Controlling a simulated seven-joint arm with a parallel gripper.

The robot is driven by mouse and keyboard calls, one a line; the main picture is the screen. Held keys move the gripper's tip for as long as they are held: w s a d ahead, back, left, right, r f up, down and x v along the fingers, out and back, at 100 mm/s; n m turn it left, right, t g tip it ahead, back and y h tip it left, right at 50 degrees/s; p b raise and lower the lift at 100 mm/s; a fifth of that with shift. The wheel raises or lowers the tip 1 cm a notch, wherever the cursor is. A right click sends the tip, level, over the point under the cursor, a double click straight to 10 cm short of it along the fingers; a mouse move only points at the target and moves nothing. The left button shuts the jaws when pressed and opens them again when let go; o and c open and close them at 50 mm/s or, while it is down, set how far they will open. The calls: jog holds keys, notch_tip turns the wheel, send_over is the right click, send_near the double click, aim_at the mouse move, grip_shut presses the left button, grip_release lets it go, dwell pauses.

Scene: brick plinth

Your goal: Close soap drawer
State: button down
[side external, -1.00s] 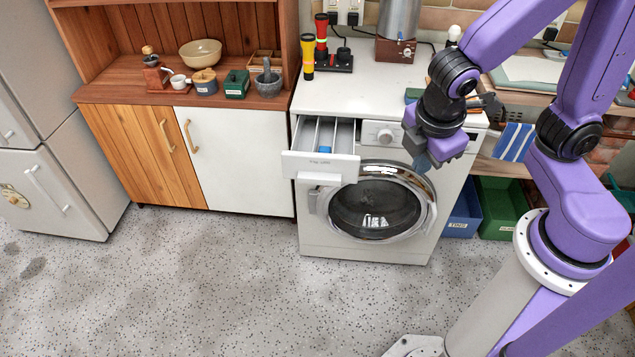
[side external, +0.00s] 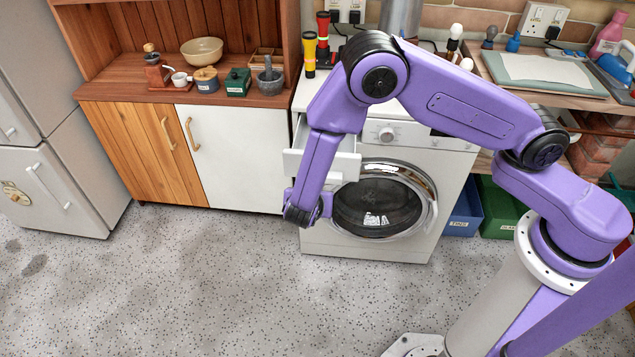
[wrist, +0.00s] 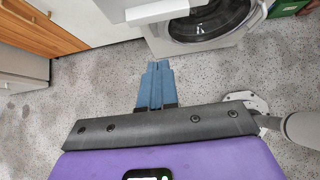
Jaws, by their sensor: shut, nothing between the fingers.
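The soap drawer (side external: 292,162) is at the upper left of the white washing machine (side external: 395,240). It stands pulled out, its white front well forward of the machine's face. My arm covers much of it in the side view. In the wrist view the white drawer front (wrist: 157,10) shows at the top edge, beyond my fingertips. My gripper (wrist: 158,64) has its blue fingers together and empty, apart from the drawer in that picture, with floor behind them. In the side view my wrist hangs low in front of the machine's left side, and the fingers cannot be made out.
The round door (side external: 375,207) of the machine is closed, just right of my wrist. A wooden cupboard with a white door (side external: 240,160) stands to the left. Blue and green bins (side external: 500,208) sit to the right. The speckled floor in front is clear.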

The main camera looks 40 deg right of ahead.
jog(key=w+d+r+x, duration=0.1)
jog(key=r+x, duration=0.1)
jog(key=x, duration=1.1)
jog(key=shift+w+d, duration=0.15)
jog(key=shift+w, duration=0.05)
